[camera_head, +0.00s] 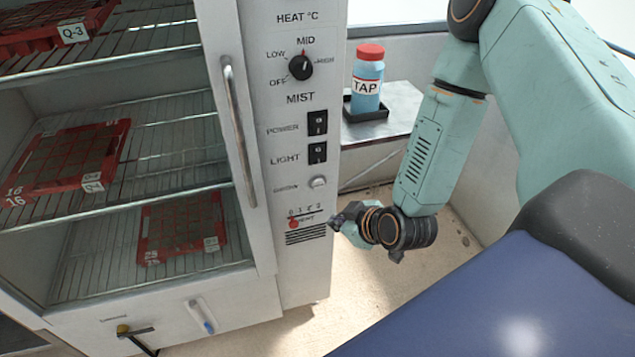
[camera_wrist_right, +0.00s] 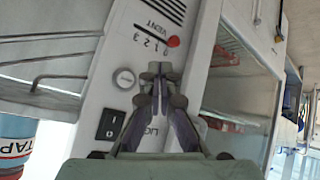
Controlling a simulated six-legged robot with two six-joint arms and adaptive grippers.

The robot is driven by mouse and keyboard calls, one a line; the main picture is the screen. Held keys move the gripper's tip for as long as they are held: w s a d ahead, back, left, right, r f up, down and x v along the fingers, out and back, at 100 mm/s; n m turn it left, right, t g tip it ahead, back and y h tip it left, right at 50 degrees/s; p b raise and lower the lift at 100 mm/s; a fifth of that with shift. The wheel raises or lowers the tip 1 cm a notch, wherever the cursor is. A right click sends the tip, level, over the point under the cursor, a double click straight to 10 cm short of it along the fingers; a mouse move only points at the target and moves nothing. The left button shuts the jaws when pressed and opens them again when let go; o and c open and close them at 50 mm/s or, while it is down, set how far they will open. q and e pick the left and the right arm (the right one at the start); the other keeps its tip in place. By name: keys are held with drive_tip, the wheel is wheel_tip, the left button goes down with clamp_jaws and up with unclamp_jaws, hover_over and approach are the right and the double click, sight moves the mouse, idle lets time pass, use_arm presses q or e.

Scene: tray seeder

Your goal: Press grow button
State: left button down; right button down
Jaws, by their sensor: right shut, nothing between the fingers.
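A small round pale button (camera_head: 317,182) sits on the white control panel (camera_head: 290,100), below the POWER and LIGHT switches. Its label is too small to read surely. In the right wrist view the same button (camera_wrist_right: 124,78) shows left of my fingertips. My right gripper (camera_head: 337,222) is at the panel's right edge, lower than the button. In the right wrist view the right gripper (camera_wrist_right: 160,72) is shut and empty, its tips pointing at the panel between the button and the red vent knob (camera_wrist_right: 173,41). Whether the tips touch the panel cannot be told. My left gripper is out of view.
The cabinet (camera_head: 262,290) holds red trays on wire shelves behind a door handle (camera_head: 239,130). The POWER switch (camera_head: 317,122), LIGHT switch (camera_head: 318,152) and heat dial (camera_head: 300,67) sit above the button. A blue TAP bottle (camera_head: 367,82) stands on a side shelf (camera_head: 395,115).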

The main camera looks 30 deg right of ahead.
drive_tip(key=b, duration=0.3)
approach(317, 189)
drive_tip(key=shift+w+f, duration=1.45)
drive_tip(key=shift+f, duration=0.95)
drive_tip(key=shift+a, duration=0.35)
drive_tip(key=shift+w, duration=0.2)
drive_tip(key=shift+w, duration=0.3)
drive_tip(key=shift+w+d, duration=0.2)
drive_tip(key=shift+w, duration=0.3)
drive_tip(key=shift+s, duration=0.1)
drive_tip(key=shift+s+a+p, duration=0.2)
drive_tip(key=shift+s+p, duration=0.3)
drive_tip(key=shift+s, duration=0.3)
